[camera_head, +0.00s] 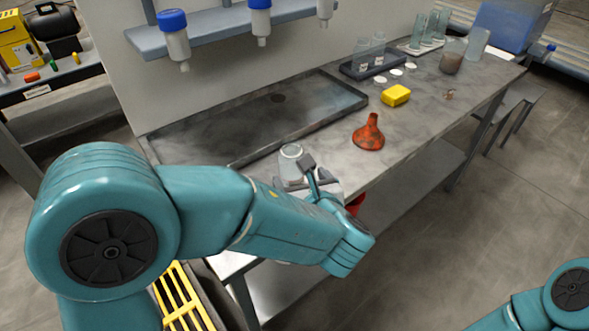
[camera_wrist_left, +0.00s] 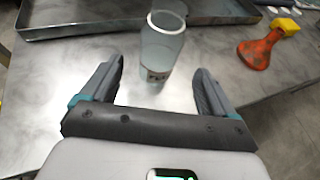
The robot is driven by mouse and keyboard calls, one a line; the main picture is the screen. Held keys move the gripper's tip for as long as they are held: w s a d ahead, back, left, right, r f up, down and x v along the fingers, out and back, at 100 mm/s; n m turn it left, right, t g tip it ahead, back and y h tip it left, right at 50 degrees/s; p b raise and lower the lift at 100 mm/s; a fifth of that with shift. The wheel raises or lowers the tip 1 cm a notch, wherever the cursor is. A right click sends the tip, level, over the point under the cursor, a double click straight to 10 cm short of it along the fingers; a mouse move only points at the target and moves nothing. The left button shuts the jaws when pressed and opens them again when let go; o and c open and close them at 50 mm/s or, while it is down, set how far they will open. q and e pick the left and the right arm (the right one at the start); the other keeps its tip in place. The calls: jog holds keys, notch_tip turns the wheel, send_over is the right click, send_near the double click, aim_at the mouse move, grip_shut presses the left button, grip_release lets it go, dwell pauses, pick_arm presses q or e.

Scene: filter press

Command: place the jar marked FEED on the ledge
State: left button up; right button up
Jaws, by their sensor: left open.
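A clear jar with a small label (camera_wrist_left: 160,45) stands upright on the bench. Its label is only partly legible. A low dark ledge (camera_head: 352,73) at the back of the bench carries labelled jars. My right arm shows at bottom right; its gripper is out of view.
A wall shelf (camera_head: 225,30) holds blue-capped bottles. White discs lie before the ledge.

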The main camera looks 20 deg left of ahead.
pick_arm(q)
jog(key=v, duration=0.4)
jog(key=shift+f, duration=0.1)
dwell(0.4)
